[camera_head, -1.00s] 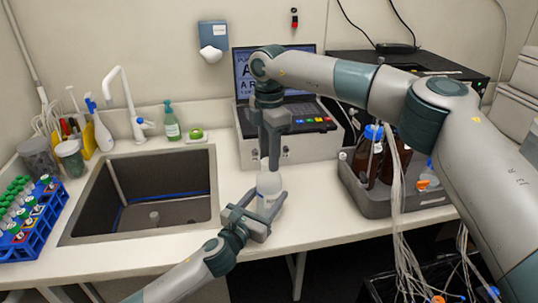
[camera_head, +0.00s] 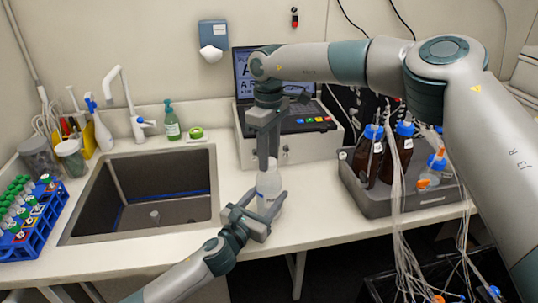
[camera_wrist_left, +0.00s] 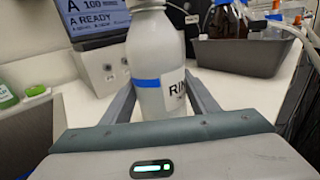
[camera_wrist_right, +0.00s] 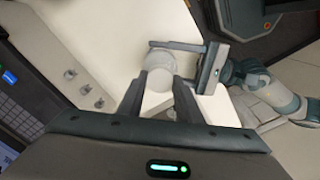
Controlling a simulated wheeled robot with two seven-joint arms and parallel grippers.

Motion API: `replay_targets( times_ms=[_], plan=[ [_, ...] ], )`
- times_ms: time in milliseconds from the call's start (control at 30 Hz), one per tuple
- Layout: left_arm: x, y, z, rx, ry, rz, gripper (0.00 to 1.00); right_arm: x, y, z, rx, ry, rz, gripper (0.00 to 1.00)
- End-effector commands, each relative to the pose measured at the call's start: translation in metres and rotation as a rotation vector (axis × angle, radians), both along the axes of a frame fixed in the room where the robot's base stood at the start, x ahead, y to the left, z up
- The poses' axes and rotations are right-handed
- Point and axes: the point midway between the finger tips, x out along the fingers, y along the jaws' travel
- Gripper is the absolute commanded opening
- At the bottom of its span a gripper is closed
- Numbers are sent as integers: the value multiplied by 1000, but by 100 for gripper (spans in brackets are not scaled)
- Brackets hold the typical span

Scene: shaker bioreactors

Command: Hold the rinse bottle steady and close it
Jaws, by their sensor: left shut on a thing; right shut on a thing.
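The rinse bottle (camera_head: 269,186) is white and stands upright at the counter's front edge, right of the sink. In the left wrist view its blue band and a label starting "RIN" (camera_wrist_left: 176,90) show. My left gripper (camera_head: 263,208) is shut on its body from the front. My right gripper (camera_head: 268,150) points straight down over the bottle and is shut on the white cap at its top. In the right wrist view the pale round cap (camera_wrist_right: 159,62) sits between the fingers. How tightly the cap sits on the neck cannot be seen.
A sink (camera_head: 150,195) is to the left, with a blue tube rack (camera_head: 35,222) beyond it. A grey instrument case (camera_head: 285,150) stands behind the bottle. A grey tray (camera_head: 385,200) with brown blue-capped bottles and tubing is to the right.

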Motion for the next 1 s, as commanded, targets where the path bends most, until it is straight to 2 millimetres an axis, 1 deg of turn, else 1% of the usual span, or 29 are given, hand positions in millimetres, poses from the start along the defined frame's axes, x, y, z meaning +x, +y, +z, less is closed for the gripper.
replay_targets(
  times_ms=[100,367,400,467,767,867,1000],
  plan=[
    [0,-1,-1,0,1,-2,0,-1,2,0,5,2,-31,11],
    [0,-1,-1,0,1,-2,0,-1,1,0,7,2,-35,11],
    [0,-1,-1,0,1,-2,0,-1,1,0,7,2,-35,37],
    [0,-1,-1,0,1,-2,0,0,1,0,6,1,-35,51],
    [0,-1,-1,0,1,-2,0,0,0,1,5,0,-36,51],
    [0,-1,-1,0,1,-2,0,1,-1,5,4,-1,-37,51],
    [0,-1,-1,0,1,-1,0,1,-1,18,4,-1,-37,51]
  ],
)
